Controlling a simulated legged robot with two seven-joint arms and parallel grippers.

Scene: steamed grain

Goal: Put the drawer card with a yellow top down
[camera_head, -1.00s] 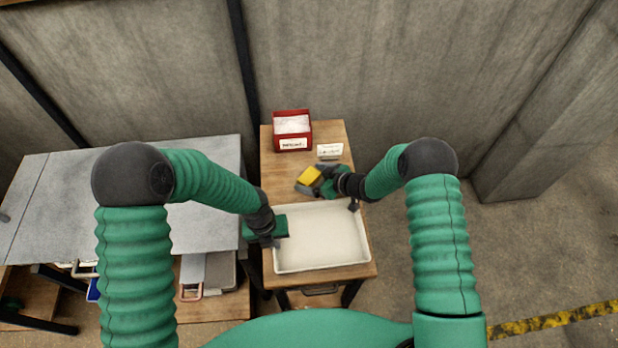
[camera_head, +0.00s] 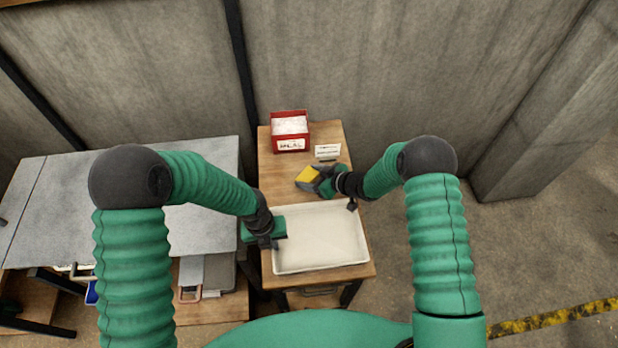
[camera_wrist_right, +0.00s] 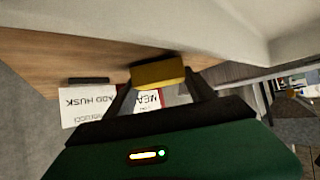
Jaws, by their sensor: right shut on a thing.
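The drawer card with a yellow top (camera_head: 308,174) is in my right gripper (camera_head: 311,181), over the wooden table between the white tray and the red box. In the right wrist view the yellow top (camera_wrist_right: 158,73) sits between the two dark fingers of my right gripper (camera_wrist_right: 160,88), which is shut on it. Only its yellow part shows clearly; whether it touches the table I cannot tell. My left gripper (camera_head: 268,243) is over the left edge of the white tray, and its fingers are too small to read.
A red box (camera_head: 290,142) with a label stands at the table's back. A white card (camera_head: 327,151) stands right of it; it also shows in the right wrist view (camera_wrist_right: 88,108). The white tray (camera_head: 365,240) covers the front of the wooden table (camera_head: 268,172). A grey table (camera_head: 60,185) stands left.

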